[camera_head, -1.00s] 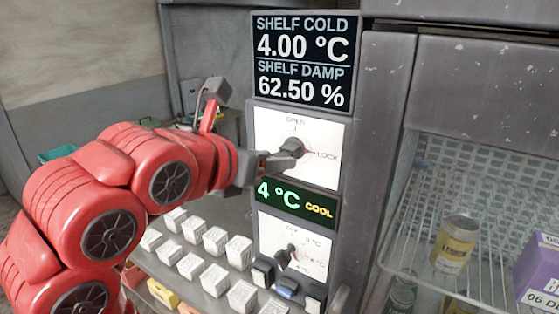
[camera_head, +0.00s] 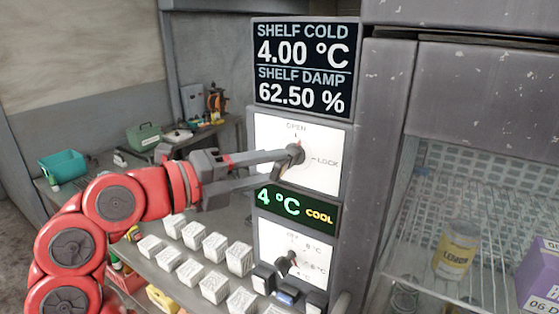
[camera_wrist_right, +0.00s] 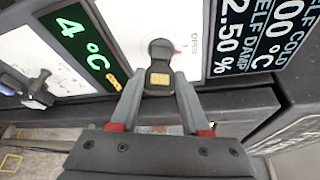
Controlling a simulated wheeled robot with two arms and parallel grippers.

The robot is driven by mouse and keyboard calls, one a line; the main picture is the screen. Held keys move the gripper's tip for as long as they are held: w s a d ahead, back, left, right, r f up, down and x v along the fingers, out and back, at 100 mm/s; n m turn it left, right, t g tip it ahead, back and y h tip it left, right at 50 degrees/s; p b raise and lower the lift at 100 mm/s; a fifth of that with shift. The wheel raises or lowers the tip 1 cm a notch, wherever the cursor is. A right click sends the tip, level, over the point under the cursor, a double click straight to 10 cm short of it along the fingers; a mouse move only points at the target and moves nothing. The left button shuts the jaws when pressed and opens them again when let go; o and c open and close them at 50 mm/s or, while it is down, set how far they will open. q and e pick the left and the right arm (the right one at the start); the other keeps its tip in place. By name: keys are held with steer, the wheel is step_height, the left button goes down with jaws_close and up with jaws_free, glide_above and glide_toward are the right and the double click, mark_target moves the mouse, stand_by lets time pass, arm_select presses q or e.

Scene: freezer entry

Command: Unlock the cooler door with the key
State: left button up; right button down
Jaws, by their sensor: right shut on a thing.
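The dark grey key (camera_head: 294,155) sits in the white lock panel (camera_head: 325,178) marked OPEN and LOCK. It also shows in the wrist view as a dark head with a gold chip (camera_wrist_right: 160,79). Its red tip points up toward the OPEN mark. My right gripper (camera_head: 281,162) reaches in from the left, its two fingers shut around the key head; it also shows in the wrist view (camera_wrist_right: 160,88). The cooler's glass front (camera_head: 425,205) is at the right, with a lemon can (camera_head: 456,250) behind it. My left gripper is not in view.
A green display (camera_head: 296,207) and a lower temperature dial (camera_head: 286,262) sit below the lock panel. Several white boxes (camera_head: 214,248) stand on a shelf at lower left. A bench with a teal bin (camera_head: 62,165) is behind my arm.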

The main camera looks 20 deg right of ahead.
steer(key=n+h+p, duration=0.1)
steer(key=n+p, duration=0.1)
steer(key=shift+n, duration=0.3)
jaws_free()
steer(key=shift+f, duration=0.1)
stand_by(0.3)
steer(key=shift+s, duration=0.1)
steer(key=s+a+b, duration=0.1)
steer(key=s+a, duration=0.4)
steer(key=a, duration=0.2)
steer(key=shift+s, duration=0.2)
stand_by(1.4)
stand_by(0.5)
